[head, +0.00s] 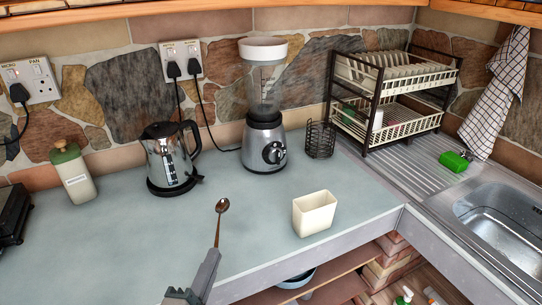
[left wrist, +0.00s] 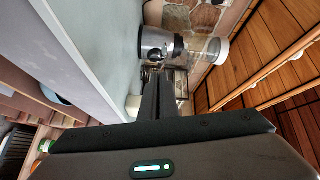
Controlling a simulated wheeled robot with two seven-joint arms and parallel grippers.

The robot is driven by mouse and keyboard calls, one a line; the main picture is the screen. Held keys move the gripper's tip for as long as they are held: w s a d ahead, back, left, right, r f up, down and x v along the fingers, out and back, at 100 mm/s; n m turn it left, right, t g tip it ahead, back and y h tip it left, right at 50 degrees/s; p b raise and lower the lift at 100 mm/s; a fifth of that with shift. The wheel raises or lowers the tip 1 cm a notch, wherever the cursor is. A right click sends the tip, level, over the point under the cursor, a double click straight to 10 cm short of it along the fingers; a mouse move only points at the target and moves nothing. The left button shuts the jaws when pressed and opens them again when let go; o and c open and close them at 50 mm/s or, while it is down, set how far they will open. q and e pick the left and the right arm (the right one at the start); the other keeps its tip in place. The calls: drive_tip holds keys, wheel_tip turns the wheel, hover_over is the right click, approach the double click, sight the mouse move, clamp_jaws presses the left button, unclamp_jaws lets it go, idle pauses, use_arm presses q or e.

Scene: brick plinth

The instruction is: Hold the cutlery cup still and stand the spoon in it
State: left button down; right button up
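The cutlery cup (head: 314,215), a cream open box with a rectangular mouth, stands upright near the counter's front edge in the head view. A pale shape low in the left wrist view (left wrist: 133,104) looks like the same cup, partly hidden. My left gripper (head: 212,258) comes in from the bottom and is shut on the handle of the spoon (head: 221,207). The brown spoon points away from me, bowl end up, to the left of the cup and apart from it. In the left wrist view the fingers (left wrist: 158,82) are together; the spoon is hidden there. My right gripper is not in view.
A kettle (head: 168,160), a blender (head: 263,143) and a black wire holder (head: 320,140) stand along the back. A dish rack (head: 385,132) and sink (head: 500,215) are at right. A bottle (head: 75,177) is at left. The counter around the cup is clear.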

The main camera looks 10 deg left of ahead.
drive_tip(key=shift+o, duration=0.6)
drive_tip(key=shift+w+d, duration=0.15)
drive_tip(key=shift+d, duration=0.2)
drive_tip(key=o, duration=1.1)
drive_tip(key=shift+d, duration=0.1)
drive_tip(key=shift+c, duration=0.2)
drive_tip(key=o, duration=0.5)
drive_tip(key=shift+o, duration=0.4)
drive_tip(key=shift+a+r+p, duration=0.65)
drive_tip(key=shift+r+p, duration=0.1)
drive_tip(key=shift+p, duration=0.05)
use_arm(q)
drive_tip(key=w+d+r+m+g+h+p, duration=0.3)
drive_tip(key=w+d+r+m+g+h, duration=0.6)
drive_tip(key=w+d+r+m+h, duration=0.3)
drive_tip(key=shift+w+d+r+h, duration=1.05)
drive_tip(key=shift+d+r+h, duration=0.05)
drive_tip(key=shift+r+h, duration=0.7)
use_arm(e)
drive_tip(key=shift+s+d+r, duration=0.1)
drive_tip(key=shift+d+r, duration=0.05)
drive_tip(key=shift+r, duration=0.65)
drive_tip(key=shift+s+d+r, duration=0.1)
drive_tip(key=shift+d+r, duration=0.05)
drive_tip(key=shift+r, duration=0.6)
use_arm(q)
drive_tip(key=shift+w+g, duration=0.3)
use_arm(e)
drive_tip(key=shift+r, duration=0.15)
